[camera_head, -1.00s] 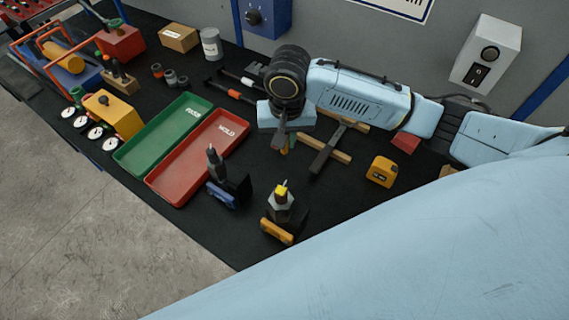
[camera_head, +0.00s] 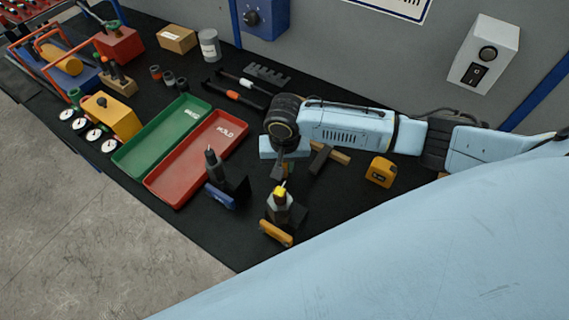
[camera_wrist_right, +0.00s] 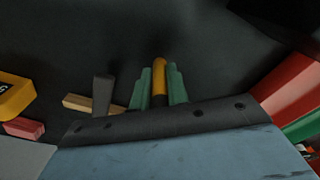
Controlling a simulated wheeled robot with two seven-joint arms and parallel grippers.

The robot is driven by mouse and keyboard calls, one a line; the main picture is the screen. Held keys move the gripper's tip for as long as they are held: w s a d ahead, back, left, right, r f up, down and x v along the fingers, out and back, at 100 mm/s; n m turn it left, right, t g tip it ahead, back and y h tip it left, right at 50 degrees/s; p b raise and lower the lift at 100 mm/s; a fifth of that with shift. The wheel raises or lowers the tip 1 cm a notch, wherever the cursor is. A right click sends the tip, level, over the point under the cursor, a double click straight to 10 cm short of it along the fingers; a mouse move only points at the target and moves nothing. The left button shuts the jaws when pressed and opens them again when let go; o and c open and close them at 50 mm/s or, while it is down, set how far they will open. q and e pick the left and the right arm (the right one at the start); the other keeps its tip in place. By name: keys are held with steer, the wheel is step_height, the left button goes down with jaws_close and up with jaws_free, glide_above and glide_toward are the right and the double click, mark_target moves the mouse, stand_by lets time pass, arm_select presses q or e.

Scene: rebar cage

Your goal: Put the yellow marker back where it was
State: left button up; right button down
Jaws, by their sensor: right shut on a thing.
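The yellow marker (camera_wrist_right: 160,75) shows in the right wrist view as a rounded yellow-orange rod between two green fingers. My right gripper (camera_wrist_right: 160,88) is shut on it, and the marker's tip sticks out a little beyond the fingers. In the head view my right gripper (camera_head: 281,170) points down over the black bench mat, right of the red tray and just behind a grey fixture with a yellow top (camera_head: 280,194). The marker is mostly hidden by the gripper there. I cannot tell the gap between gripper and fixture. My left gripper is not in view.
A red tray (camera_head: 187,175) and a green tray (camera_head: 150,150) lie to the left. A dark fixture with a blue handle (camera_head: 220,197) stands beside the red tray. A hammer (camera_head: 320,160), a yellow tape measure (camera_head: 381,172) and a notched grey rack (camera_head: 267,73) are around the gripper.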

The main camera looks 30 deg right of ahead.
steer(key=shift+f, duration=0.1)
steer(key=c, duration=1.4)
jaws_free()
steer(key=shift+o, duration=0.2)
steer(key=r, duration=0.8)
steer(key=r+p, duration=0.1)
steer(key=r, duration=0.3)
steer(key=shift+s+a+r, duration=0.15)
steer(key=shift+s, duration=0.15)
